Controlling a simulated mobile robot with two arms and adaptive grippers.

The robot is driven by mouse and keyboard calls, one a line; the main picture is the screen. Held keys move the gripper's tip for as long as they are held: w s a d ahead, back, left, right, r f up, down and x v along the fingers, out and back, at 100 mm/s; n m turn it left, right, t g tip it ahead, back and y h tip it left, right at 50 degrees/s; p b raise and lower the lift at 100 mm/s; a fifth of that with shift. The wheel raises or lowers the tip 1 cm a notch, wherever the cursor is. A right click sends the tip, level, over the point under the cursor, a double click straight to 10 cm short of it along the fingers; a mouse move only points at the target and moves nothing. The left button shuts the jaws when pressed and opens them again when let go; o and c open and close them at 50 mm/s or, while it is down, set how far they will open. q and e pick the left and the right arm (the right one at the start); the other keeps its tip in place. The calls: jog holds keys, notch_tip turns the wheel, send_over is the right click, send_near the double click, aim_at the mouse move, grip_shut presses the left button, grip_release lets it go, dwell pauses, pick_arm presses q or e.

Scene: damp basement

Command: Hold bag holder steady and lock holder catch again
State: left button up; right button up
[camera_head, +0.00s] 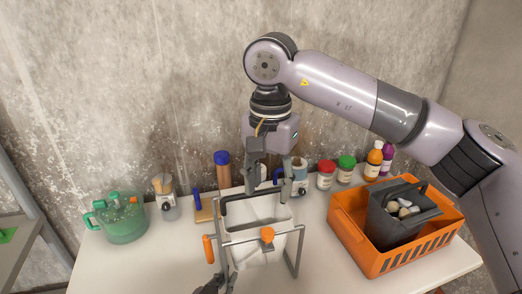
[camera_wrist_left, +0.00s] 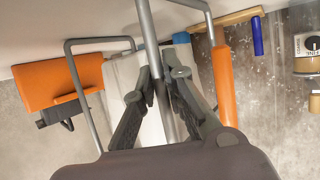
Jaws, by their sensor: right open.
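The bag holder (camera_head: 297,252) is a grey metal frame with a pale bag (camera_head: 262,212) in it, standing at the table's front middle. A dark bar runs along the bag's top. An orange handle (camera_head: 208,249) is at its left side and an orange knob (camera_head: 267,234) at its front. My left gripper (camera_head: 222,280) is low at the frame's left; in the left wrist view its fingers (camera_wrist_left: 165,78) close on a grey post (camera_wrist_left: 148,25), beside the orange handle (camera_wrist_left: 224,85). My right gripper (camera_head: 271,188) points down, open and empty, above the bag's back edge, apart from the knob.
An orange crate (camera_head: 375,262) with a dark bin (camera_head: 390,226) of pale pieces stands at the right. A green jug (camera_head: 121,222) is at the far left. Several jars and bottles (camera_head: 346,170) line the wall behind. Bare table (camera_head: 150,265) lies left of the holder.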

pick_arm(q)
jog(key=o, duration=0.4)
